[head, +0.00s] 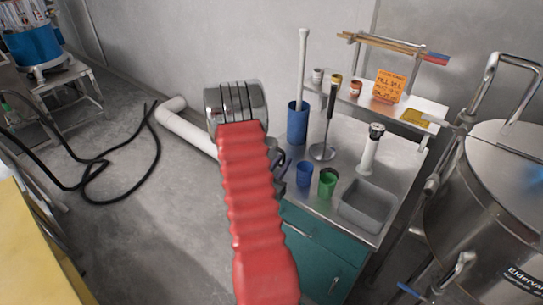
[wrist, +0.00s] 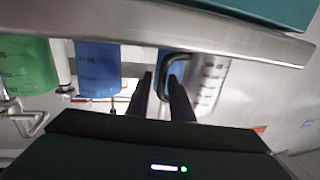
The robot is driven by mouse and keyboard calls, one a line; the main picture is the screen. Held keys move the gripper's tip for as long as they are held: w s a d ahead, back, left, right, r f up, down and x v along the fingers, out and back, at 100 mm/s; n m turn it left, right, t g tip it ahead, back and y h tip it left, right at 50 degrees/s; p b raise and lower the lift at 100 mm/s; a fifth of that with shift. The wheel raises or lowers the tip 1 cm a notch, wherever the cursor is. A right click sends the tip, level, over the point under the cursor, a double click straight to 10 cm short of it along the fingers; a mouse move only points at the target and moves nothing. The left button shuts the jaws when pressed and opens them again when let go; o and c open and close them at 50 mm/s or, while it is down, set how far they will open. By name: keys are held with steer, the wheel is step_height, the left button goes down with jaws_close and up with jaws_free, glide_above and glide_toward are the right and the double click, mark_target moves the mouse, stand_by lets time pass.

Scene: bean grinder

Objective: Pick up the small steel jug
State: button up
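The small steel jug (wrist: 212,82) shows in the wrist view, right of centre, with measuring marks on its side. Its dark looped handle (wrist: 164,72) points left, toward the fingers. My gripper (wrist: 161,88) is open, with two dark fingers apart and part of the handle showing in the gap between them. I cannot tell whether either finger touches it. In the head view my red-sleeved arm covers the jug, and only a little of my dark gripper (head: 277,165) shows at the left edge of the steel worktop.
A blue cup (head: 304,174), a green cup (head: 327,183) and a tall blue container (head: 298,123) stand close to the gripper on the worktop (head: 345,153). A grey basin (head: 366,205) is at the front right. A large steel vessel (head: 490,200) stands at far right.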

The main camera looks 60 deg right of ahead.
steer(key=shift+d, duration=0.45)
steer(key=shift+w+d+r, duration=0.1)
steer(key=shift+w+d, duration=0.05)
steer(key=shift+d, duration=1.15)
steer(key=shift+w+d+r, duration=0.1)
steer(key=shift+d, duration=1.2)
steer(key=shift+c, duration=0.7)
jaws_close()
